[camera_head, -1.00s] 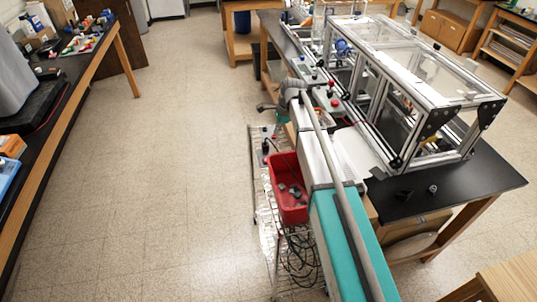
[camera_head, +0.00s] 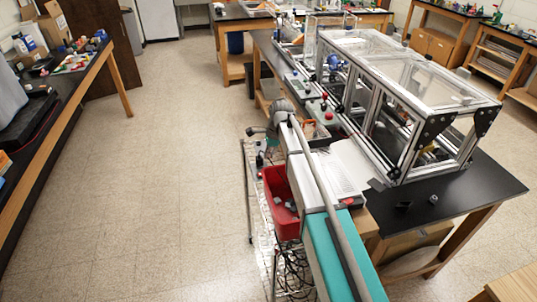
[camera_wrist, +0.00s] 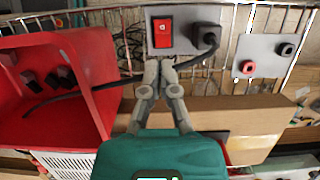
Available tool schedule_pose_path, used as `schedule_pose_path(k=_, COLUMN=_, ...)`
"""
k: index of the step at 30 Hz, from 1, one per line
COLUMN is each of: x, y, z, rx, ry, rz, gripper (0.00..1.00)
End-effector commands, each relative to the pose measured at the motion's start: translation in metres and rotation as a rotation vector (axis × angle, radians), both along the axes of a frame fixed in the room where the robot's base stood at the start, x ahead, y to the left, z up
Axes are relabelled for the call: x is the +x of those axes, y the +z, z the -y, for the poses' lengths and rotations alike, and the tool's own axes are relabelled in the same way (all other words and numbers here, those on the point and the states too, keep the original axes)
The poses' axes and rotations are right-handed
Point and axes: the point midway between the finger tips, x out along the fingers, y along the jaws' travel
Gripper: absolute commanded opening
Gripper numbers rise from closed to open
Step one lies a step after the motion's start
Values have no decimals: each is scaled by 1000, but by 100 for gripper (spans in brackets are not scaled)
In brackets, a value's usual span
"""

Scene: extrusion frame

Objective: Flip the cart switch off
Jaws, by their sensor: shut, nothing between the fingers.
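The red rocker switch (camera_wrist: 163,32) sits on a grey panel (camera_wrist: 150,49) on the cart's wire side in the wrist view. Which way the rocker is tipped I cannot tell. A black plug with a cable (camera_wrist: 206,37) is in the same panel, right of the switch. My gripper (camera_wrist: 160,64) is shut and empty, its fingertips just below the switch in the picture; whether they touch the panel I cannot tell. In the head view the wire cart (camera_head: 250,190) stands left of my arm, and the switch cannot be made out.
A red bin (camera_wrist: 100,75) with black pieces is left of my gripper; it also shows in the head view (camera_head: 275,181). A second grey panel (camera_wrist: 258,58) with red and black sockets is at right. The extrusion frame (camera_head: 392,160) stands on the black table. The floor left of the cart is clear.

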Motion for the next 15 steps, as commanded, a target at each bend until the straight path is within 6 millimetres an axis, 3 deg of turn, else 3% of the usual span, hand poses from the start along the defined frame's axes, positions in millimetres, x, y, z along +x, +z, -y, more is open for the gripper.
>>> schedule_pose_path(k=15, x=-3, y=-43, z=-11, rx=0, ry=0, rz=0, gripper=0)
